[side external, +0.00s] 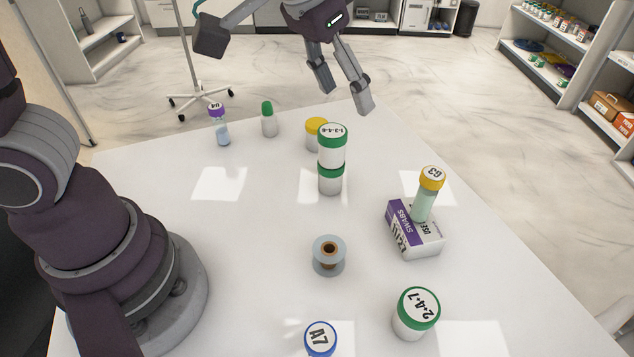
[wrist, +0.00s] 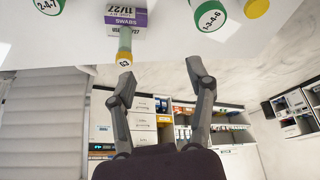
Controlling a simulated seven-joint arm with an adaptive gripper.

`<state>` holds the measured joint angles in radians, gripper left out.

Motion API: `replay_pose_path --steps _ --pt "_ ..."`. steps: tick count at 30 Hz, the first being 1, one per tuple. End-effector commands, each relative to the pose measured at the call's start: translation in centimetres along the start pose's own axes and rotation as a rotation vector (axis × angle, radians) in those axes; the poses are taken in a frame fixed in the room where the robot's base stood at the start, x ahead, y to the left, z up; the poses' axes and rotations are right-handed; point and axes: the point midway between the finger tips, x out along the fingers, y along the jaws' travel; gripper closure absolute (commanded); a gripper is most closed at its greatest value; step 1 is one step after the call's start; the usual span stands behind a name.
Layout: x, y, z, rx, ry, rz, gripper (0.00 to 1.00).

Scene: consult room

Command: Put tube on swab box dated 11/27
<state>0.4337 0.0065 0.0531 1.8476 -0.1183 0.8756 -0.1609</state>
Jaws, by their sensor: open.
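The swab box (side external: 415,233), white and purple and marked 11/27, lies on the right part of the white table. A tube with a yellow cap marked G3 (side external: 427,193) stands upright on the box. In the wrist view the box (wrist: 126,18) and the tube (wrist: 124,45) show at the top, left of centre. My gripper (side external: 347,100) is open and empty, raised above the table's far edge, apart from the tube and box. Its two fingers also show in the wrist view (wrist: 160,75). Another tube with a purple cap marked U4 (side external: 221,127) stands at the table's far left.
Green-lidded jars marked 1-3-4-6 (side external: 331,148) are stacked mid-table, with a yellow-lidded jar (side external: 315,134) behind. A green-capped bottle (side external: 268,121), a spool (side external: 328,267), a jar marked 2-4-7 (side external: 415,318) and a blue-lidded A7 jar (side external: 320,341) stand apart. The left middle is clear.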

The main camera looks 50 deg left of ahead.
Motion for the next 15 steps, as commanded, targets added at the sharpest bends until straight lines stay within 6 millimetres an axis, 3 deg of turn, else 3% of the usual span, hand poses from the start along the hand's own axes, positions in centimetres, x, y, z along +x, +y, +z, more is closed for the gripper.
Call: replay_pose_path --steps 1,3,6,10,15 --pt "-1.6 -2.1 1.4 -0.03 0.022 -0.006 0.46" --pt "-3.0 -4.4 4.0 -0.054 0.04 -0.021 0.46" --pt "-4.0 -6.3 7.5 -0.078 0.062 -0.048 0.46" --pt "-4.1 -7.3 10.3 -0.092 0.077 -0.074 0.46" --pt "-4.0 -7.5 11.1 -0.094 0.079 -0.082 0.46"
